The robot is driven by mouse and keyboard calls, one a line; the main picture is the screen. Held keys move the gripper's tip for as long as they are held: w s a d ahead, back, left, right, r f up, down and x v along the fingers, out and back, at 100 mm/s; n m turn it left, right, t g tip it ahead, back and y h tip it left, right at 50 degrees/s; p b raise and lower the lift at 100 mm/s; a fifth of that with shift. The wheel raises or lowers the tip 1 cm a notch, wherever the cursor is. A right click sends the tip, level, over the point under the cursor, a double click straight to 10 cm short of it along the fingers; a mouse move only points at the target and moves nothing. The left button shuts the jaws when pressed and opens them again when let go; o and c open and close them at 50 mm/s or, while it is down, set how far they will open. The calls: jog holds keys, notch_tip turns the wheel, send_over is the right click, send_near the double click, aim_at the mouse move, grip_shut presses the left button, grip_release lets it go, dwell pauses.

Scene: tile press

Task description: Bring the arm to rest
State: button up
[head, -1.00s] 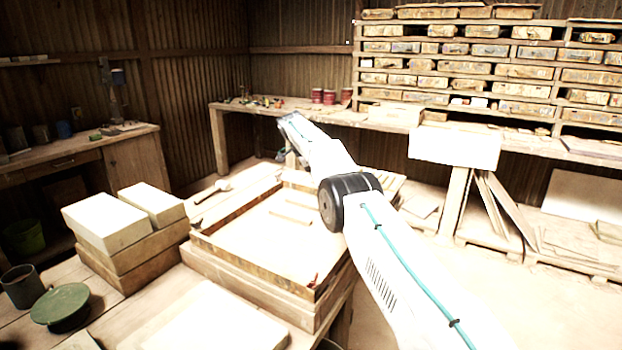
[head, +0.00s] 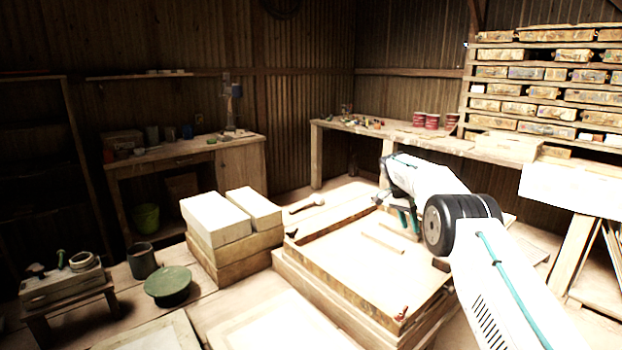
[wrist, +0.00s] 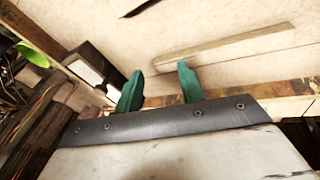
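My gripper (wrist: 158,88) shows in the wrist view as two green fingers standing apart with nothing between them. In the head view my gripper (head: 404,222) hangs from my white arm over the far right part of the wooden frame tray (head: 372,293). A narrow wooden strip (head: 391,246) lies on the tray's pale bed. The strip also shows in the wrist view (wrist: 222,47), beyond the fingertips and apart from them as far as I can tell. The tray's near right part is partly hidden by my arm.
White blocks (head: 215,219) on wooden bases stand left of the tray. A green round lidded pot (head: 168,284) and a dark mug (head: 142,261) stand at front left. A back bench (head: 455,146) holds red tins (head: 426,120). Shelves of boxes (head: 545,90) fill the back right.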

jog(key=s+a+r+n+y, duration=0.1)
jog(key=s+a+r+n, duration=0.15)
jog(key=s+r, duration=0.55)
jog(key=s+a+r+n+y, duration=0.1)
jog(key=s+r+n, duration=0.25)
jog(key=s, duration=0.85)
jog(key=s+a+r+n, duration=0.1)
jog(key=s+r+n, duration=0.35)
jog(key=s, duration=0.55)
jog(key=s+a+r+n+t, duration=0.1)
jog(key=s, duration=1.5)
jog(key=s+a+r+n+t+y, duration=0.1)
jog(key=s+t, duration=0.1)
jog(key=s, duration=1.5)
jog(key=shift+s+a+y, duration=0.15)
jog(key=shift+a+y, duration=0.15)
jog(key=shift+a, duration=0.05)
jog(key=shift+r, duration=0.1)
